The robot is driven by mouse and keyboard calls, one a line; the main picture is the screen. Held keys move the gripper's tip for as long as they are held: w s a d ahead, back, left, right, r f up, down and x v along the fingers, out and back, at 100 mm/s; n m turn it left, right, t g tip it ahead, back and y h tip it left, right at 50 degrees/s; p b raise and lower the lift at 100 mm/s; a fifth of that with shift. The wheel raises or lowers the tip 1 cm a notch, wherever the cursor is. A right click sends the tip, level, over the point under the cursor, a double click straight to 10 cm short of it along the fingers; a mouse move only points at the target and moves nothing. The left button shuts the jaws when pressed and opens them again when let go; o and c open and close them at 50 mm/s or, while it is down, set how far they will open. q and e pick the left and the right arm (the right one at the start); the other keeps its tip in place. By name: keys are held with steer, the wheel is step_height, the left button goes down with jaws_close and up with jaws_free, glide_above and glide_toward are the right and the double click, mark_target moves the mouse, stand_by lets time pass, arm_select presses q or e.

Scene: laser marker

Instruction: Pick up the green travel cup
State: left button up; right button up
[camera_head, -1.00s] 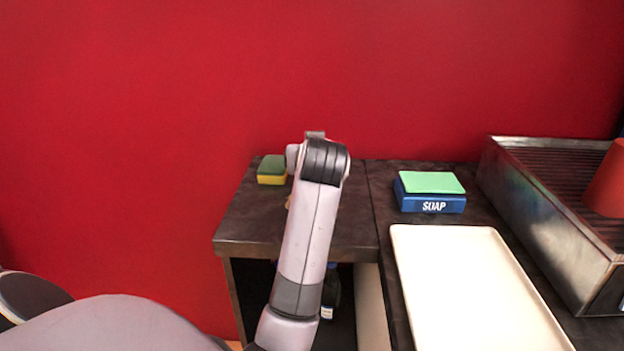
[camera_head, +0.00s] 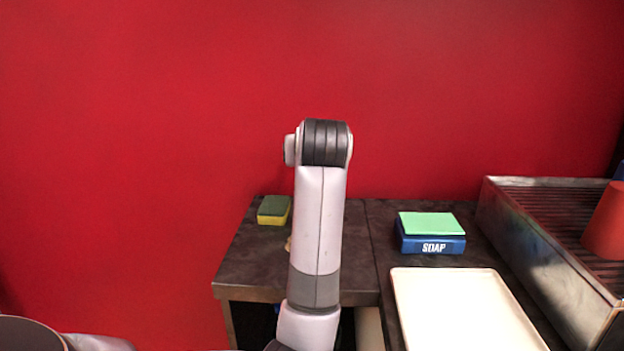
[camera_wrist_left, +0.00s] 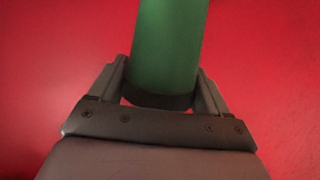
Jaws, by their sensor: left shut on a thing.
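The green travel cup (camera_wrist_left: 168,48) shows in the left wrist view, a green cylinder with a dark band at its near end. It sits between the two fingers of my left gripper (camera_wrist_left: 163,82), which is shut on it. Only the red wall shows behind the cup in that view. In the head view my left arm rises in front of the counter and hides the gripper and the cup. My right gripper is in neither view.
A sponge (camera_head: 273,210) lies at the back left of the dark counter (camera_head: 250,262). A blue soap box (camera_head: 432,245) with a green top stands behind a cream tray (camera_head: 462,312). A metal drying rack (camera_head: 545,270) with a red cup (camera_head: 606,225) stands at right.

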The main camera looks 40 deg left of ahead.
arm_select(q)
step_height(320, 180, up, 11)
steer(key=shift+f+p, duration=0.15)
steer(key=shift+p, duration=0.3)
